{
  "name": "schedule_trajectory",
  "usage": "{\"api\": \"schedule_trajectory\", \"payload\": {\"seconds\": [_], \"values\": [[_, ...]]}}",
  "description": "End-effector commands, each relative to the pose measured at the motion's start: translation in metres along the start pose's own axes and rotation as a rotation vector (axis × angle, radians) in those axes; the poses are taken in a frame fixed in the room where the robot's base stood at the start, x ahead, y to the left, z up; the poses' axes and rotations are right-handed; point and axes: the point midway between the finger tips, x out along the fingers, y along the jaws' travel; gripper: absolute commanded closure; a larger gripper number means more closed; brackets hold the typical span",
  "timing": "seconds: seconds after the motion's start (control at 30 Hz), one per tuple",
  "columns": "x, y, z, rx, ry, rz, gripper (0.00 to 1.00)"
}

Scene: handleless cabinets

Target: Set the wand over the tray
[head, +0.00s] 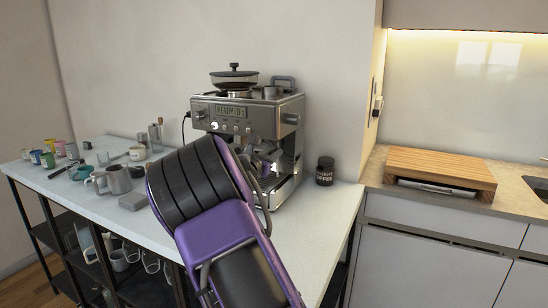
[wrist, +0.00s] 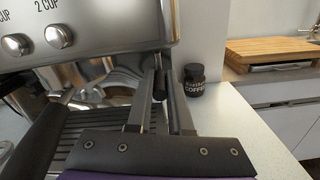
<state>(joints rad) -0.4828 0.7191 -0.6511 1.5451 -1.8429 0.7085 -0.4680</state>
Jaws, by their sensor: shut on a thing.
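The espresso machine (head: 262,118) stands on the white counter, its display reading "READY". In the wrist view, my gripper (wrist: 159,72) reaches to the machine's right front. Its two grey fingers are shut on the dark steam wand (wrist: 158,87), which shows as a narrow piece between them. The slatted drip tray (wrist: 88,122) lies to the left of the fingers, below the machine's front. The held wand appears at the right side of the tray, not over its middle. In the head view, my purple and black arm covers most of the tray and wand.
A dark coffee jar (head: 325,171) stands on the counter right of the machine; it also shows in the wrist view (wrist: 194,80). Metal pitchers (head: 118,178) and several cups are at the left. A wooden board (head: 440,168) lies farther right. The counter's front right is clear.

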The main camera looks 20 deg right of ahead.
Motion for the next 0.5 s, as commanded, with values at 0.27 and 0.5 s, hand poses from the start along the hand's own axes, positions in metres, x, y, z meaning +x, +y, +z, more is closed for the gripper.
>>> {"api": "schedule_trajectory", "payload": {"seconds": [0.27,0.5], "values": [[-0.0006,0.001,-0.0002,-0.002,0.002,0.002,0.6],[-0.0003,0.0005,0.0,-0.002,0.002,0.001,0.52]]}}
